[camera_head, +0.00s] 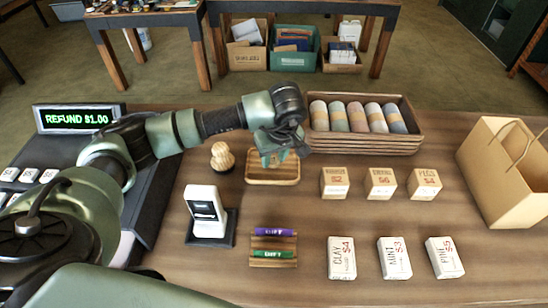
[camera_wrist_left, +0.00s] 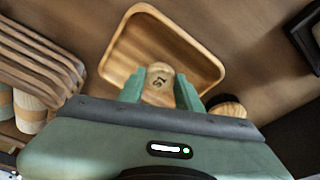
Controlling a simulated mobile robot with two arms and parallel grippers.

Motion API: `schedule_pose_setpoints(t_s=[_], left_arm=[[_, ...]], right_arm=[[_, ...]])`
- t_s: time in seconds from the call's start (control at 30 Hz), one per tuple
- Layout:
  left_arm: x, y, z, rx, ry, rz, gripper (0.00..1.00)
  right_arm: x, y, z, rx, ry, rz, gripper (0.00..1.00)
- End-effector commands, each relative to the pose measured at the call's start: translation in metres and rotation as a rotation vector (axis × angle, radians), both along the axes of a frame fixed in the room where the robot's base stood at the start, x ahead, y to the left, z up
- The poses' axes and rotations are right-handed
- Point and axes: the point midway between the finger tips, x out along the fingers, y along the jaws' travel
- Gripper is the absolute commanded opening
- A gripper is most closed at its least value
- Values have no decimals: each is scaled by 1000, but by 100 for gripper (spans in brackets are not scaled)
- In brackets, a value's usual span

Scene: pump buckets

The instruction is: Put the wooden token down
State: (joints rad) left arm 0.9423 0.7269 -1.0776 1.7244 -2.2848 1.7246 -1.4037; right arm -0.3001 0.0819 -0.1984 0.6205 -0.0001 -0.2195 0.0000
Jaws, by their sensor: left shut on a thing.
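My left gripper (camera_head: 275,158) is shut on a pale wooden token (camera_wrist_left: 160,86) marked with a dollar sign and a 1. In the left wrist view the token sits between the two green fingers, with the small wooden tray (camera_wrist_left: 137,48) behind it. In the head view the fingers are over the back part of this tray (camera_head: 272,181), and they hide the token. I cannot tell whether the token touches the tray. The bare tray floor shows around the fingers. My right gripper is in neither view.
A ribbed wooden knob (camera_head: 222,157) stands just left of the tray. A long crate of rolls (camera_head: 365,144) lies behind right. Priced boxes (camera_head: 335,183), a card reader (camera_head: 206,212) and a rack of markers (camera_head: 273,263) stand nearby. A display (camera_head: 78,118) reads "REFUND $1.00".

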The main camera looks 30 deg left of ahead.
Motion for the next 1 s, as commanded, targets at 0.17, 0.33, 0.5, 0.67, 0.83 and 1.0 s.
schedule_pose_setpoints(t_s=[0.17, 0.33, 0.5, 0.67, 0.83, 1.0], left_arm=[[0, 0, -13, 0, -1, -1, 0], [0, 0, -13, 0, -1, -1, 0], [0, 0, -15, 0, -1, -1, 45], [0, 0, -15, 0, -1, -1, 56], [0, 0, -15, 0, -1, -1, 56], [0, -2, -6, 0, -3, -2, 56]], right_arm=[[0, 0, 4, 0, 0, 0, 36], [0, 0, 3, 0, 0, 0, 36], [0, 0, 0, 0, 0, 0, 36], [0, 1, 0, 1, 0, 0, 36], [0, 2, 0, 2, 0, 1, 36], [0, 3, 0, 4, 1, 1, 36]])
